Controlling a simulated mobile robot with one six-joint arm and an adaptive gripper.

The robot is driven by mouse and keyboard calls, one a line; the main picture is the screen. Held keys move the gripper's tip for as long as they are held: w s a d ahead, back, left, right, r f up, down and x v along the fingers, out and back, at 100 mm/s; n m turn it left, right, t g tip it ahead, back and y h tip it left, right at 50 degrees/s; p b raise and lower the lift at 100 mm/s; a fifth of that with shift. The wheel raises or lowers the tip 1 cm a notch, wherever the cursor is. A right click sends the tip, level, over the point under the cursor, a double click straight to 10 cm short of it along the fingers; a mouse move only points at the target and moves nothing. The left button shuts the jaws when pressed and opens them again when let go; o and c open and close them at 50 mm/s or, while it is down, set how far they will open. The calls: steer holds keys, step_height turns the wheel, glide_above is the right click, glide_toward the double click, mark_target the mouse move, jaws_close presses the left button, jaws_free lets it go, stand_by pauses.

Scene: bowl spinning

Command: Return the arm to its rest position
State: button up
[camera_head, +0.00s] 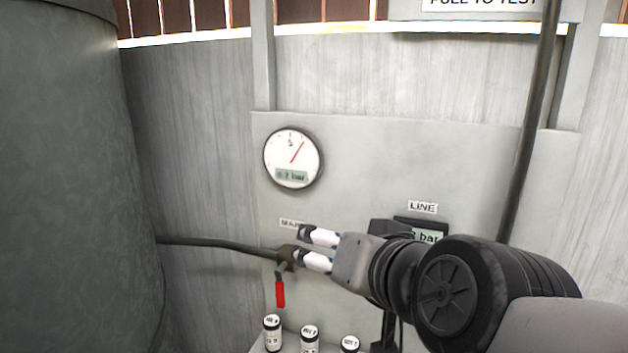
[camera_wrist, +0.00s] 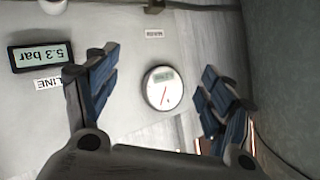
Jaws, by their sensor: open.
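My gripper (camera_head: 308,249) reaches in from the lower right in the head view, in front of the grey panel (camera_head: 400,150). Its two fingers are spread apart with nothing between them. The lower fingertip overlaps the brass valve (camera_head: 287,259) with its red handle (camera_head: 280,293) in the picture; I cannot tell whether they touch. In the wrist view my gripper (camera_wrist: 152,75) is open, and the round gauge (camera_wrist: 161,88) shows between the fingers, further off. My arm covers part of the panel's lower right.
A round dial gauge (camera_head: 292,158) is on the panel. A digital display (camera_wrist: 38,56) reads 5.3 bar beside a LINE label (camera_head: 422,207). A dark hose (camera_head: 215,243) runs left from the valve to a large green tank (camera_head: 60,180). Small labelled cylinders (camera_head: 310,338) stand below. A dark pipe (camera_head: 530,120) rises at right.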

steer(key=s+d+f+g+h+b, duration=0.1)
steer(key=s+d+f+g+b, duration=0.1)
steer(key=s+f, duration=0.3)
steer(key=s+d+f+g+h+b, duration=0.1)
steer(key=s+d+f+g, duration=0.2)
steer(key=f, duration=0.9)
steer(key=s+d+f+n+g+h+b, duration=0.1)
steer(key=s+d+f+g+h+b, duration=0.1)
steer(key=s+d+f, duration=0.4)
steer(key=s+f, duration=0.2)
steer(key=s, duration=0.1)
steer(key=shift+s+f+g+b, duration=0.2)
steer(key=shift+g+b, duration=0.1)
